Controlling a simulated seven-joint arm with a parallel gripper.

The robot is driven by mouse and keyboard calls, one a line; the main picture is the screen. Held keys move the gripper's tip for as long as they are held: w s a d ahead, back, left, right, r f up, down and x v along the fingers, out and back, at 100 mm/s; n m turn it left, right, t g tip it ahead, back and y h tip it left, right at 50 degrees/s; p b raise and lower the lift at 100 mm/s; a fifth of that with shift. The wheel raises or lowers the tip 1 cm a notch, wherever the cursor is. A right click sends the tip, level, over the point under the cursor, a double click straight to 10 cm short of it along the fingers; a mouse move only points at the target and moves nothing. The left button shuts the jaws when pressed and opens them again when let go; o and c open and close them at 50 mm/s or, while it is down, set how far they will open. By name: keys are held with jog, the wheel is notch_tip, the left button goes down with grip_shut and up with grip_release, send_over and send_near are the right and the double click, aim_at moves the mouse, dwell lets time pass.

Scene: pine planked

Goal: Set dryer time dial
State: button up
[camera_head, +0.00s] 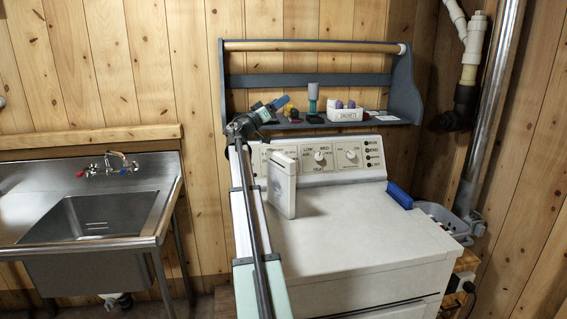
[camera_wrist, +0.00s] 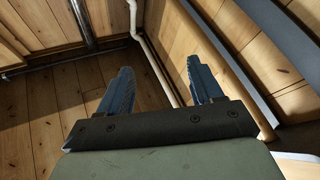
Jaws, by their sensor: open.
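The white dryer (camera_head: 370,240) stands at the right in the head view, with its control panel (camera_head: 335,172) along the back. A middle dial (camera_head: 319,157) is near the word HEAT, and another dial (camera_head: 351,154) is to its right. The left part of the panel is partly hidden by my arm and a white upright box-like thing (camera_head: 282,185). I cannot read which dial sets the time. My gripper (camera_head: 279,103) is above the panel's left end, in front of the shelf, apart from the dials. In the wrist view its blue fingers (camera_wrist: 159,68) are spread and empty.
A blue-grey wall shelf (camera_head: 305,82) holds a bottle, a white labelled box (camera_head: 345,112) and small items just above the panel. A blue brush-like object (camera_head: 399,195) lies at the dryer's right edge. A steel sink (camera_head: 95,220) is at left. The dryer top is mostly clear.

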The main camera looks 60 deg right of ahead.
jog(key=s+d+f+n+t+y, duration=0.45)
jog(key=s+d+f+t, duration=0.2)
jog(key=s+f, duration=0.35)
jog(key=s+d+f+n+t+y, duration=0.3)
jog(key=s+d+f+n+t, duration=0.4)
jog(key=s, duration=0.5)
jog(key=w+a+f+n+t+y, duration=0.8)
jog(key=w+a+t, duration=0.2)
jog(key=w+a, duration=0.15)
jog(key=shift+m+g, duration=0.25)
jog(key=x, duration=1.3)
jog(key=shift+w+a+f, duration=0.15)
jog(key=shift+w+f, duration=0.05)
jog(key=shift+f, duration=0.05)
jog(key=shift+c, duration=0.4)
